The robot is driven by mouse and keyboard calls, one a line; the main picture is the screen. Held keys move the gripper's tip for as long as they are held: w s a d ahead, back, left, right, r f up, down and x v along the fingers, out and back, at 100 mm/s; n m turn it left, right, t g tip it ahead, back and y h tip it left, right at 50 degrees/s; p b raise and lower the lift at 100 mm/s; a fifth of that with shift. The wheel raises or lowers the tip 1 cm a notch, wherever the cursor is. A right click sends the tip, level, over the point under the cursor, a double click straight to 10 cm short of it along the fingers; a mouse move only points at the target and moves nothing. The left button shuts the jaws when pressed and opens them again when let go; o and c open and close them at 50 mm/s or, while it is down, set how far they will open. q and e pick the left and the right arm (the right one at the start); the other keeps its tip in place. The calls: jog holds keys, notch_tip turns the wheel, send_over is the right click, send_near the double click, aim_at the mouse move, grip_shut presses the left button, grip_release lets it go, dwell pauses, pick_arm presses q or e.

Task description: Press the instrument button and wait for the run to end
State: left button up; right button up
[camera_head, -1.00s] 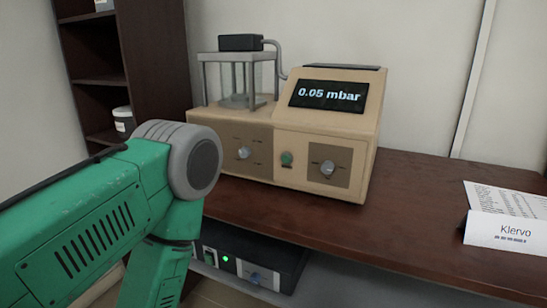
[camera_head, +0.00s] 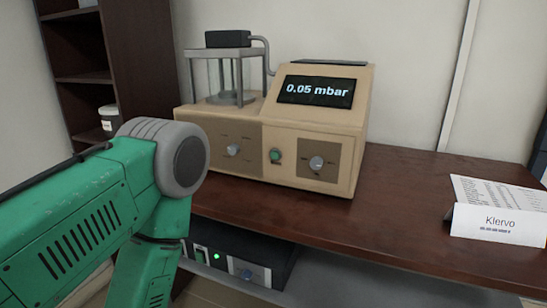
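The beige instrument (camera_head: 325,145) stands on the dark wooden table, with a glass chamber (camera_head: 222,78) in a grey frame on its left part. Its dark display (camera_head: 317,91) reads "0.05 mbar". A round green button (camera_head: 275,156) sits on the front between two grey knobs, the left knob (camera_head: 233,150) and the right knob (camera_head: 316,163). Nothing touches the button. My green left arm comes in from the left and bends downward in front of the table. Its gripper is out of the picture. My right gripper is not in view.
A black and grey unit (camera_head: 240,262) with a lit green light sits under the table top. A paper with a "Klervo" card (camera_head: 497,223) stands on the right of the table (camera_head: 400,205). A dark shelf (camera_head: 85,72) holding a jar (camera_head: 109,118) stands at the left.

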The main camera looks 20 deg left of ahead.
pick_arm(q)
grip_shut()
dwell(1.2)
